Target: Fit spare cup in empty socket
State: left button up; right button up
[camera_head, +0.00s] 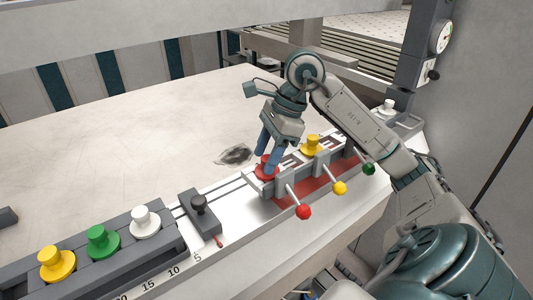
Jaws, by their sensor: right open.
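My right gripper (267,157) points down at a red cup (264,171) at the near end of the right-hand rack, its blue fingers open around or just beside the cup's top. Whether they touch it I cannot tell. A yellow cup (312,146) sits further along this rack. The slot past it, by the green-knobbed lever, shows no cup, but my arm partly hides that end. A yellow cup (57,264), a green cup (102,242) and a white cup (145,221) sit in the grey left-hand rack (165,243). My left gripper is out of view.
Levers with a red knob (303,212), a yellow knob (340,188) and a green knob (369,169) stick out in front. A black-knobbed slider block (200,213) stands between the racks. Another white cup (388,106) sits at the far right. The pale table behind is mostly clear.

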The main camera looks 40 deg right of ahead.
aim_at(279, 167)
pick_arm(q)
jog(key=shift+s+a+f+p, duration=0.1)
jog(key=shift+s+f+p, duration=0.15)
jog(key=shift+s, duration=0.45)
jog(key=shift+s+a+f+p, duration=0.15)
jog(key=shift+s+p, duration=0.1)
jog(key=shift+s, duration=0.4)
pick_arm(e)
jog(key=v, duration=1)
jog(key=shift+r, duration=0.3)
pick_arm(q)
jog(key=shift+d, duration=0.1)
pick_arm(e)
jog(key=shift+s, duration=0.1)
